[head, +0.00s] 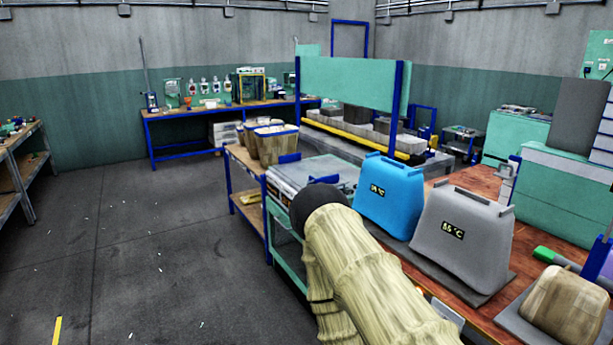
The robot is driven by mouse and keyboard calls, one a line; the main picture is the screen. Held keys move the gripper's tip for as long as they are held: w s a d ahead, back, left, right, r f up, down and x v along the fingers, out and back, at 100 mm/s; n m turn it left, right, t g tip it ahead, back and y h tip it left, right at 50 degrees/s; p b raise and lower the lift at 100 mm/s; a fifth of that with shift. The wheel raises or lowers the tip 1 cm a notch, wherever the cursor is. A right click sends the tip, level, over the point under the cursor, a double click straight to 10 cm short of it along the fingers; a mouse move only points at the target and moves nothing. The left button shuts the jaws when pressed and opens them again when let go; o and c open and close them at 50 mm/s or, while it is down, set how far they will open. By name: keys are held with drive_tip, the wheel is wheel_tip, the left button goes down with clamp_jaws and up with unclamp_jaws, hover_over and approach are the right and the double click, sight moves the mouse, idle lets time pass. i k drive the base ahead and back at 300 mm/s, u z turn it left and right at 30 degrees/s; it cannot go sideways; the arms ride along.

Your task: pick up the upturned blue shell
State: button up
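A bright blue shell (391,197) stands on the wooden workbench in the head view, right of centre. It is wide at the bottom and narrower at the top, with a raised rim on top and a dark label with yellow figures on its front. A grey shell (463,236) of similar shape, labelled 55 °C, stands just right of it on a dark plate. My arm, in a beige cover with a dark rounded joint, crosses the lower middle in front of the bench. It hides part of the bench below the blue shell. My gripper is not in view.
A beige patterned block (565,304) sits on a grey plate at the lower right, beside a green-ended cylinder (553,256). Baskets (275,144) stand on a side table left of the bench. The dark floor (130,250) at left is mostly open.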

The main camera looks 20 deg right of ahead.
sight(390, 193)
drive_tip(key=i, duration=1.6)
drive_tip(key=z, duration=1.1)
drive_tip(key=i, duration=0.7)
drive_tip(key=z, duration=0.45)
